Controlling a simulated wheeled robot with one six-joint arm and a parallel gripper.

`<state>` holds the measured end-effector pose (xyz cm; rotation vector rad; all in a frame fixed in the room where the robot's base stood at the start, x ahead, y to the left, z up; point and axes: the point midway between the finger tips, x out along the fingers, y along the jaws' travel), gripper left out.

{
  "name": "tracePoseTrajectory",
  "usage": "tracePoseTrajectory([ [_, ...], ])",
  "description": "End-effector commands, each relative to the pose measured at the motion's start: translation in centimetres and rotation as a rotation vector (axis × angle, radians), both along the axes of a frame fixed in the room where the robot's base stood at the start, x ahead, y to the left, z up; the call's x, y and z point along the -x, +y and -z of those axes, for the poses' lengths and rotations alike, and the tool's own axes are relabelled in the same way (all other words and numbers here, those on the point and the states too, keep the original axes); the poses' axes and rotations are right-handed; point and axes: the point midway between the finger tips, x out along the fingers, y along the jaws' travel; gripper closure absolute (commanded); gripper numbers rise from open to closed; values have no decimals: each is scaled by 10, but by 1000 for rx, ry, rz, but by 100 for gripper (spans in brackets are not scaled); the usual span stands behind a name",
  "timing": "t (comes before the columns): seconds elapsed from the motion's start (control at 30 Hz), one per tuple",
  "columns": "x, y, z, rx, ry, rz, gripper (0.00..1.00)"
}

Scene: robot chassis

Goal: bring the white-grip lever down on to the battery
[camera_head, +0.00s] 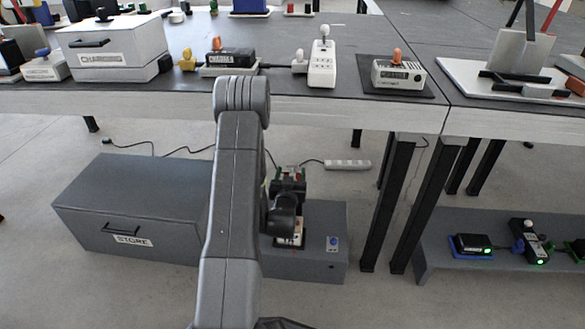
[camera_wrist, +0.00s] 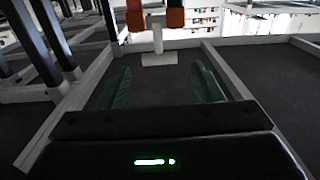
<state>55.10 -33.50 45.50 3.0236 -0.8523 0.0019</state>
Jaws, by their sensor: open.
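In the head view a white-knobbed lever (camera_head: 324,32) stands upright on a white slotted block (camera_head: 322,66) on the long table; it looks like the white-grip lever. I cannot tell for certain which thing is the battery. A black block (camera_head: 230,57) sits in a light base to the left of that lever. My gripper (camera_head: 288,182) is low, below the table front and above the low grey bench, well apart from the lever. In the wrist view my gripper (camera_wrist: 163,82) is open, with its dark green pads apart and nothing seen between them.
An orange-knobbed unit (camera_head: 398,74) stands right of the lever. A white box (camera_head: 115,52) is at left. The grey store box (camera_head: 140,205) and low bench (camera_head: 325,215) are under the table. Black table legs (camera_head: 393,190) stand right of my arm.

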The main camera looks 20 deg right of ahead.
Motion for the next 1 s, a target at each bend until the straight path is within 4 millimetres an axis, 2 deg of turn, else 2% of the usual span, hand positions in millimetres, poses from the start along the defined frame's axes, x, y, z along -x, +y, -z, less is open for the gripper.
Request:
tracePoseTrajectory([
  [0.1, -19, -12, 1, 1, -3, 1, 40],
  [0.3, -37, -23, 1, 1, -1, 1, 40],
  [0.67, -42, -26, 0, -1, 1, 1, 40],
  [0.9, -41, -26, 0, -1, 2, 0, 85],
  [1.0, -41, -25, 0, -1, 2, 1, 100],
])
